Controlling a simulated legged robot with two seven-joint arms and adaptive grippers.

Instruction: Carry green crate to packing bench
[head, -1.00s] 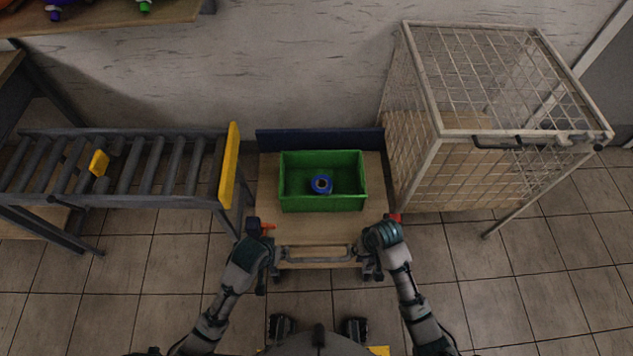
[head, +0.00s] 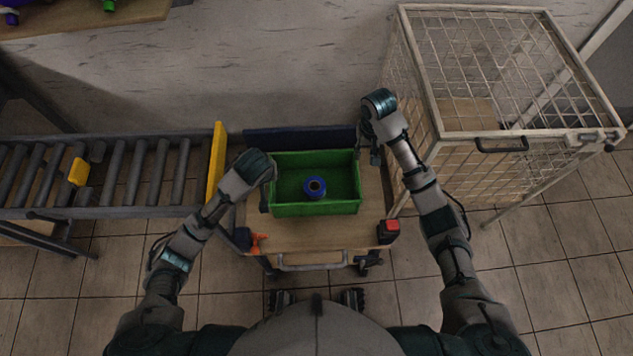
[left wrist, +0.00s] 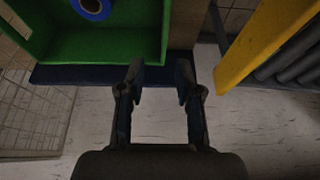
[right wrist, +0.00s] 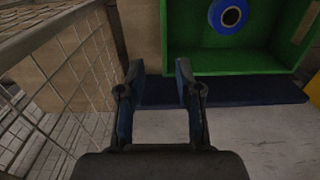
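The green crate (head: 316,207) sits on a small wooden-topped cart (head: 310,232), with a blue ring-shaped item (head: 315,187) inside. The crate also shows in the left wrist view (left wrist: 110,48) and in the right wrist view (right wrist: 205,60). My left gripper (left wrist: 160,75) is open and empty beside the crate's left side; in the head view its fingers are mostly hidden by the wrist. My right gripper (right wrist: 160,75) is open and empty near the crate's far right corner (head: 372,155). I see no contact with the crate. No packing bench can be made out for certain.
A roller conveyor (head: 120,170) with a yellow end plate (head: 216,165) stands close on the left. A wire cage (head: 490,134) stands close on the right. The cart has a dark blue back panel (head: 300,139) and a front handle (head: 312,262). Tiled floor is free at front right.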

